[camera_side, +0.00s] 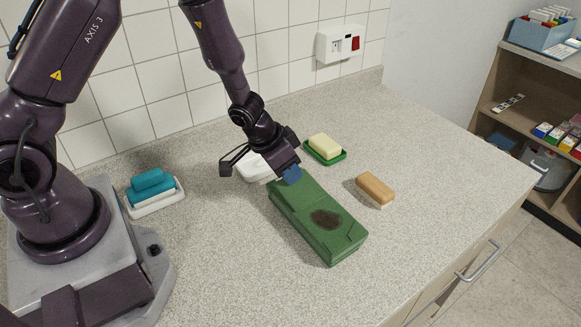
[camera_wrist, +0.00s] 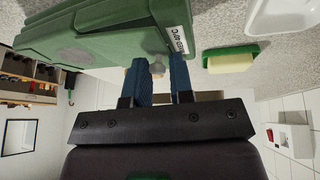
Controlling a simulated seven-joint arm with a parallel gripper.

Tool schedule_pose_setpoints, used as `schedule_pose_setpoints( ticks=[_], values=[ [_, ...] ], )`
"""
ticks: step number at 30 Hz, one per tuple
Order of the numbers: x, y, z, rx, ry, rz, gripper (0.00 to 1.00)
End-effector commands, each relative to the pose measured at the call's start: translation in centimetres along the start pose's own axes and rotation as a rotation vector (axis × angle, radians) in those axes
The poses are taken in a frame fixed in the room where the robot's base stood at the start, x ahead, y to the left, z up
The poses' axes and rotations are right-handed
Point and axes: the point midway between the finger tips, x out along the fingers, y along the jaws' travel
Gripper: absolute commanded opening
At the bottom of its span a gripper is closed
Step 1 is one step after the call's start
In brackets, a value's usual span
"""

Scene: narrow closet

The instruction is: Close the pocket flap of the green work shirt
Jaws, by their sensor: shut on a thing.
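The green work shirt (camera_side: 308,215) lies on the counter as a thick, flat folded bundle with a dark round stain (camera_side: 326,219) on top. In the wrist view the shirt (camera_wrist: 90,38) fills the upper left, with a white printed label (camera_wrist: 178,40) near its edge. My gripper (camera_side: 291,175) is at the shirt's far end, its blue fingers pointing down. In the wrist view my gripper (camera_wrist: 161,68) has its two fingers at the shirt's edge, shut on it. The exact part held is hidden, and I cannot clearly make out the pocket flap.
A yellow soap on a green dish (camera_side: 325,149) and a wood-topped brush (camera_side: 375,189) stand right of the shirt. A white dish (camera_side: 252,167) is partly behind my gripper. Teal sponges (camera_side: 152,186) sit in a dish at left. The counter's front is clear.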

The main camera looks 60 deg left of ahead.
Motion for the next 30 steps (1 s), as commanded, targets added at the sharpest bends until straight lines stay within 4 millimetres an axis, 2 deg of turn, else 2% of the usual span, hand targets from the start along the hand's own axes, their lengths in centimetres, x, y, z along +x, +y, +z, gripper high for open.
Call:
schedule_pose_setpoints(
  ticks=[9, 23, 24, 26, 30],
  values=[
    [0.43, -0.35, 0.2, -0.029, 0.011, 0.064, 0.0],
    [0.48, -0.35, 0.22, -0.031, 0.013, 0.071, 0.0],
    [0.48, -0.35, 0.22, -0.031, 0.013, 0.071, 0.26],
    [0.48, -0.35, 0.22, -0.031, 0.012, 0.071, 0.4],
    [0.48, -0.36, 0.24, -0.031, 0.012, 0.071, 0.41]
  ],
)
